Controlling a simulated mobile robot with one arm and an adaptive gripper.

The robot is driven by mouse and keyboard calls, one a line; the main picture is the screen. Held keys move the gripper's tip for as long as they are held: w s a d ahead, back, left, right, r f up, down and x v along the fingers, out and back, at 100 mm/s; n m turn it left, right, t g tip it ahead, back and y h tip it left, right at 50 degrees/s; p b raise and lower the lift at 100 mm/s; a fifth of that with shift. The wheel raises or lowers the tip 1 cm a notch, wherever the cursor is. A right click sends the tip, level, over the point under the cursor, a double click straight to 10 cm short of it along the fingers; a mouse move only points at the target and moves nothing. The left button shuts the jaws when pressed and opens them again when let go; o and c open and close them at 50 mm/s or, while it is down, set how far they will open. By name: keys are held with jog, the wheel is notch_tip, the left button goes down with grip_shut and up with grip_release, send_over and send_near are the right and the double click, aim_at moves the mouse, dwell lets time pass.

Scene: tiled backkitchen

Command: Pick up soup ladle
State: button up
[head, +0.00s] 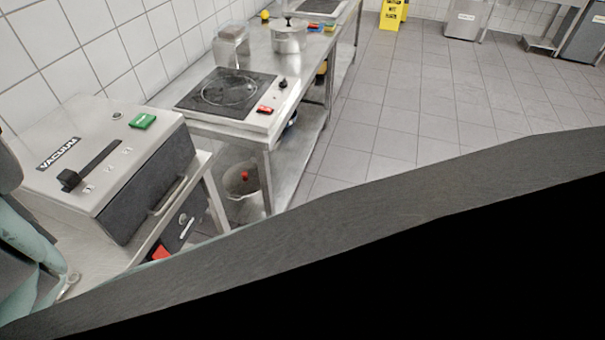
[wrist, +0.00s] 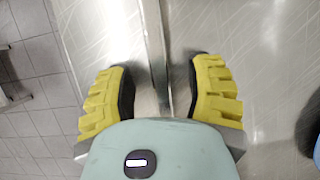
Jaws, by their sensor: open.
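My gripper (wrist: 160,88) shows in the wrist view with its two yellow ridged fingers spread wide apart. It is open and holds nothing. A narrow grey metal strip (wrist: 155,45) runs from the top edge down between the fingers. I cannot tell whether this strip is the handle of the soup ladle or an edge of the steel surface. No ladle bowl shows in the wrist view. I cannot make out the ladle for certain in the head view, where my gripper's fingers are also not visible.
A steel surface (wrist: 255,50) lies below my gripper, with tiled floor (wrist: 40,60) to its left. In the head view, a vacuum machine (head: 135,165) stands at left, beside a hob (head: 230,92) on a steel table. A pot (head: 289,38) stands behind. Open floor (head: 400,110) lies right.

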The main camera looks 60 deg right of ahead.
jog(key=shift+f, duration=0.1)
jog(key=shift+c, duration=0.2)
grip_shut()
dwell(0.4)
